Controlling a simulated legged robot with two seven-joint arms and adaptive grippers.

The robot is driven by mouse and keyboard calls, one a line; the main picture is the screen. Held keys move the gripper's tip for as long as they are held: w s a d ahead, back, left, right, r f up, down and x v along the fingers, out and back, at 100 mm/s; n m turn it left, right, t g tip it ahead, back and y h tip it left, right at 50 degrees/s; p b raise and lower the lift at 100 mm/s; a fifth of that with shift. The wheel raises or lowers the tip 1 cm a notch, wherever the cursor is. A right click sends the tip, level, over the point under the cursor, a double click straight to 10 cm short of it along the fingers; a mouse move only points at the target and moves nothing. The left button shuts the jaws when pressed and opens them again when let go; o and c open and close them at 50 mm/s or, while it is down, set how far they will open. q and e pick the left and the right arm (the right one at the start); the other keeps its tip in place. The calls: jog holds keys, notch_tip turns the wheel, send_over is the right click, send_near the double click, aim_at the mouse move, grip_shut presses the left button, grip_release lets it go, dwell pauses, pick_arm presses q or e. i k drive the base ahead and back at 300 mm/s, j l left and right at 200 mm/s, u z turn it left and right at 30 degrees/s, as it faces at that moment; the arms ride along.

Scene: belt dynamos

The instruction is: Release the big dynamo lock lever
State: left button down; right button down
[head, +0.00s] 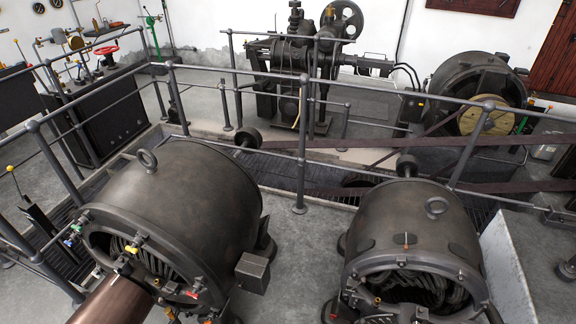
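Two large dark dynamos stand in the foreground: the left dynamo (185,205) and the right dynamo (412,225). Each has a ring on top and open windings at its near end. The left one looks slightly larger, but I cannot be sure which is the big one. A lever with a yellow knob (11,169) stands at the far left, leaning on a dark mount beside the railing. Small coloured handles sit on the left dynamo's near rim. I cannot tell which of these is the lock lever. Neither of my grippers shows.
A metal railing (302,150) runs between the dynamos and the machines behind. A steam engine (305,70) and a large wheel-ended dynamo (475,95) stand beyond it. A brown cylinder (115,297) juts in at the lower left. Grey floor (293,250) between the foreground dynamos is clear.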

aim_at(161, 300)
jog(key=u, duration=1.4)
